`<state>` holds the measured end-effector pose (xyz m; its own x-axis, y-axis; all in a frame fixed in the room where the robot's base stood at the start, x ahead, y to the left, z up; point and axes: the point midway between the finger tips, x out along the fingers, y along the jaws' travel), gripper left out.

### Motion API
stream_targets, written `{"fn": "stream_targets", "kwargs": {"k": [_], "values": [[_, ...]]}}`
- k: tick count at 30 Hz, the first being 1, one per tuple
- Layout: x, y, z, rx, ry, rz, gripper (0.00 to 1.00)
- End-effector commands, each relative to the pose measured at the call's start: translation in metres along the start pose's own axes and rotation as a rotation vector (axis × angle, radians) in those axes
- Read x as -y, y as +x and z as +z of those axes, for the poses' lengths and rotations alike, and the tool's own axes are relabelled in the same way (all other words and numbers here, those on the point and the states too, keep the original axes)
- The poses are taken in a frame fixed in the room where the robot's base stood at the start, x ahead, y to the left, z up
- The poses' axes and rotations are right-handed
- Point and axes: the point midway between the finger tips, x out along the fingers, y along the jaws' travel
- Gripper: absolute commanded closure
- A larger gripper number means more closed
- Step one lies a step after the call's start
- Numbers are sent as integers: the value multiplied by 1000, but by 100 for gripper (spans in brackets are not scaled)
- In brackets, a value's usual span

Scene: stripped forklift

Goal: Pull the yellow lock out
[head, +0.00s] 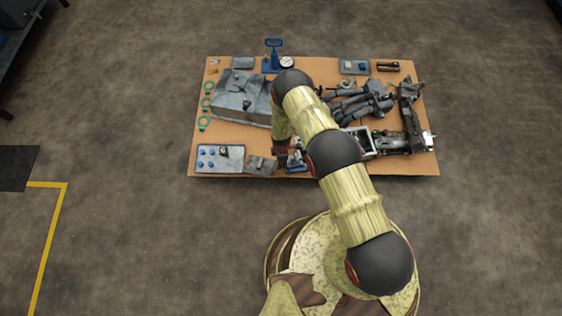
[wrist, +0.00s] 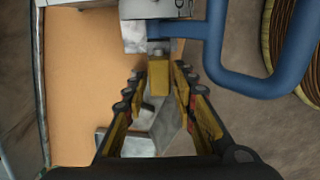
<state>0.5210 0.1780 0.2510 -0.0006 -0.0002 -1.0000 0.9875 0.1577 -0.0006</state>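The yellow lock (wrist: 159,78) is a small upright block in the upper middle of the wrist view, just below a grey metal part (wrist: 135,37) and a blue piece. My gripper (wrist: 159,74) has one finger on each side of the lock. A narrow gap seems to show between each fingertip and the lock, so the fingers look open around it. In the head view my gripper (head: 283,161) is low over the front edge of the board, and I cannot make out the lock there.
A blue bent handle (wrist: 214,55) is close to the right fingertip. A grey angled metal piece (wrist: 145,132) lies below the fingers. The orange-brown board (head: 225,185) carries many grey forklift parts and a tray (head: 232,151) with blue pieces.

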Motion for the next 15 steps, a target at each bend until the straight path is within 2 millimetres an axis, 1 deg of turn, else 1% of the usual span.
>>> {"fn": "stream_targets", "kwargs": {"k": [5, 15], "values": [[-2, -18, 0, 0, 0, 3, 73], [-2, -73, -1, 0, -1, 2, 73]]}}
